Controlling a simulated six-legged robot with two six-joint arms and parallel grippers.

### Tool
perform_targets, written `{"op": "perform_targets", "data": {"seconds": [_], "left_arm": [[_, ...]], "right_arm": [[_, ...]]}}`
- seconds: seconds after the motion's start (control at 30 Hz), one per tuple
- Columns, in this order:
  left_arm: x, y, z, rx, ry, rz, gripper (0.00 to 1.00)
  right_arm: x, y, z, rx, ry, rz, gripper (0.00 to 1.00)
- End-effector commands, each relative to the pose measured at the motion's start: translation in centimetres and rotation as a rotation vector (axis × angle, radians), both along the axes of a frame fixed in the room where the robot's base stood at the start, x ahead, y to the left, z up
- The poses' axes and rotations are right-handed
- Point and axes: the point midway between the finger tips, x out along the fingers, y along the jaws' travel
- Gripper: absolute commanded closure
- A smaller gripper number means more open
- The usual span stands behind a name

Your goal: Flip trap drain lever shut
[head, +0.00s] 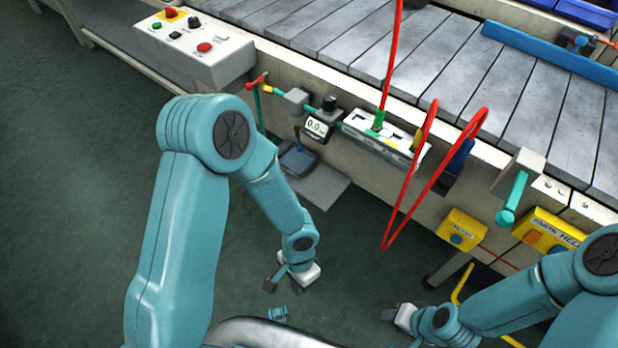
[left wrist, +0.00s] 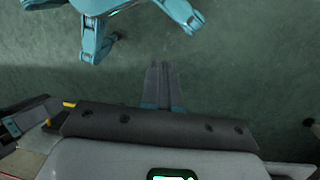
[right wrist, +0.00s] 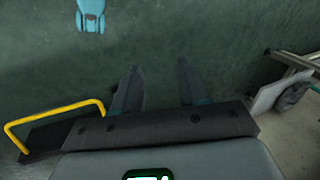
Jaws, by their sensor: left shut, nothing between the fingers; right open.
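Below the pressure gauge (head: 317,128) on the conveyor's side, a small blue lever-like part (head: 298,138) stands over a dark square pan (head: 298,160). I cannot tell for certain that this is the trap drain lever, or its exact position. My left gripper (head: 271,284) is shut and empty, over the floor well below and in front of that pan. Its closed fingers also show in the left wrist view (left wrist: 160,82). My right gripper (head: 388,314) is low over the floor at the right. Its fingers are apart and empty in the right wrist view (right wrist: 155,88).
A red-handled valve (head: 257,82) sits left of the gauge, below a button box (head: 190,48). A red hose (head: 400,205) loops down in front of the conveyor frame. A teal handle (head: 513,198) and yellow boxes (head: 461,230) are at the right. Open floor lies left.

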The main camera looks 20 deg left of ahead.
Motion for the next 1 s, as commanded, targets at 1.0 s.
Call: {"op": "perform_targets", "data": {"seconds": [1.0], "left_arm": [[25.9, -0.1, 6.6, 1.078, -1.252, -0.312, 1.0]], "right_arm": [[3.2, -1.3, -23.1, -0.02, -0.096, -0.043, 0.57]]}}
